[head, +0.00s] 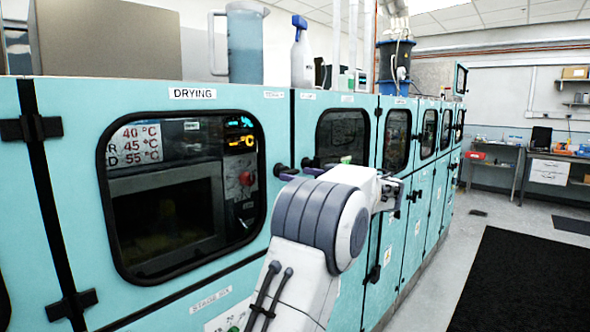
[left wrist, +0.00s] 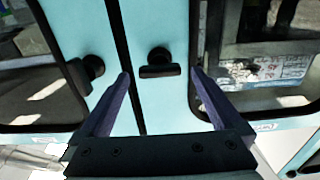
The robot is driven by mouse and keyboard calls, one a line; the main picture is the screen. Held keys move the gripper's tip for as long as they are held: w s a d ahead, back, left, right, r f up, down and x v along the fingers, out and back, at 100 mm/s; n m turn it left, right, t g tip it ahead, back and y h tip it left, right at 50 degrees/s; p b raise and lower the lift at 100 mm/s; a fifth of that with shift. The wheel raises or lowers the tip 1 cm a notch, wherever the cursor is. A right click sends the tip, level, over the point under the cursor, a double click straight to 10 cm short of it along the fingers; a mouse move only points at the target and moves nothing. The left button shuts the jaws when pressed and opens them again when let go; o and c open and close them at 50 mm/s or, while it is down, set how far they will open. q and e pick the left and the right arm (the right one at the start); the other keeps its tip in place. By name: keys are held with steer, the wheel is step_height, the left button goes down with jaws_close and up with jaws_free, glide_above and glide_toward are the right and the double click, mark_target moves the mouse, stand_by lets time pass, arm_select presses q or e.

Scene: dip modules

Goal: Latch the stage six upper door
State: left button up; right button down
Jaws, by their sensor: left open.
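The teal cabinet has a row of upper doors with dark windows, including the large drying door (head: 185,185). In the left wrist view the gripper (left wrist: 160,82) is open and empty. A black latch handle (left wrist: 158,68) lies between and just beyond its fingertips, its bar roughly crosswise. A second black latch knob (left wrist: 93,67) sits left, across a dark door seam.
A blue-tinted jug (head: 245,45), a spray bottle (head: 301,55) and a blue-black canister (head: 394,65) stand on the cabinet top. Black hinges (head: 32,128) project at the left. The floor at right is open, with a dark mat (head: 525,280).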

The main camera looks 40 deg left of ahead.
arm_select(q)
steer(key=shift+w+a, duration=0.1)
steer(key=shift+a, duration=1.1)
steer(key=c, duration=1.3)
steer(key=m+b, duration=0.4)
steer(key=m, duration=0.8)
steer(key=shift+m, duration=0.3)
steer(key=m, duration=0.5)
steer(key=shift+p, duration=0.4)
steer(key=shift+m, duration=0.4)
